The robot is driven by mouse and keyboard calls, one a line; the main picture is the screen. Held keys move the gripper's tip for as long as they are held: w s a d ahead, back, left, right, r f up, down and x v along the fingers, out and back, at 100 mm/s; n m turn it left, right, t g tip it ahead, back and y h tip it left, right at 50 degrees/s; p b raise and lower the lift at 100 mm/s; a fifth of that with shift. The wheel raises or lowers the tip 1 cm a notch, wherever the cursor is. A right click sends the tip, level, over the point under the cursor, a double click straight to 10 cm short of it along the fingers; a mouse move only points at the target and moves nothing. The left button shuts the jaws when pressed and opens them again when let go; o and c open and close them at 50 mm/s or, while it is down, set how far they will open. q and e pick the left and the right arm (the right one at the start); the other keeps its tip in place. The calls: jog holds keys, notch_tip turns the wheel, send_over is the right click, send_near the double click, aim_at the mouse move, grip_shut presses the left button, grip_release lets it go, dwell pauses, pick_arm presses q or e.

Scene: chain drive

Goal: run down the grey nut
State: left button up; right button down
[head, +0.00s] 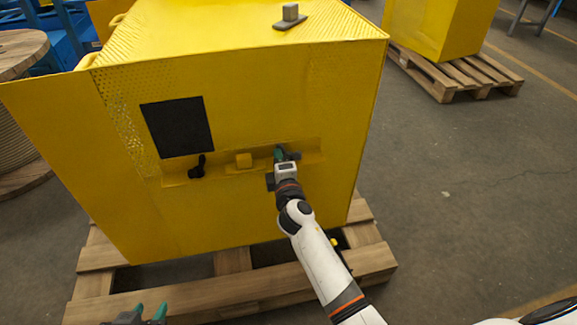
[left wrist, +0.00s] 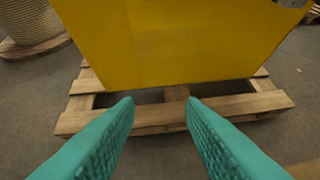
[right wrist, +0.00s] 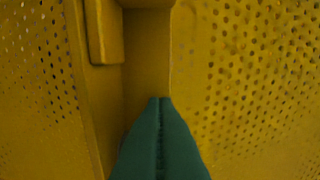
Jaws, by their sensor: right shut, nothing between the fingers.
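No grey nut can be made out in any view; my right gripper hides part of the machine's front. The yellow machine housing (head: 250,100) has a shallow recessed strip (head: 222,170) across its front. My right gripper (head: 280,154) is at the right end of this strip. In the right wrist view its green fingers (right wrist: 160,105) are pressed together, empty, pointing into a yellow recess (right wrist: 147,60). My left gripper (head: 151,311) is low at the front left, clear of the machine. In the left wrist view its fingers (left wrist: 160,103) are wide apart with nothing between them.
On the strip are a black fitting (head: 197,167) and a yellow block (head: 244,160). A dark square panel (head: 177,127) is above. A grey block on a plate (head: 290,14) lies on top. The machine stands on a wooden pallet (head: 240,292).

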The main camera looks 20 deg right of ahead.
jog(key=shift+w, duration=0.2)
pick_arm(q)
jog(key=shift+w+d+r+t, duration=0.15)
jog(key=shift+w+r+t, duration=0.3)
jog(key=shift+w+t, duration=0.05)
jog(key=shift+s, duration=0.1)
pick_arm(e)
jog(key=shift+s+f, duration=0.1)
dwell(0.9)
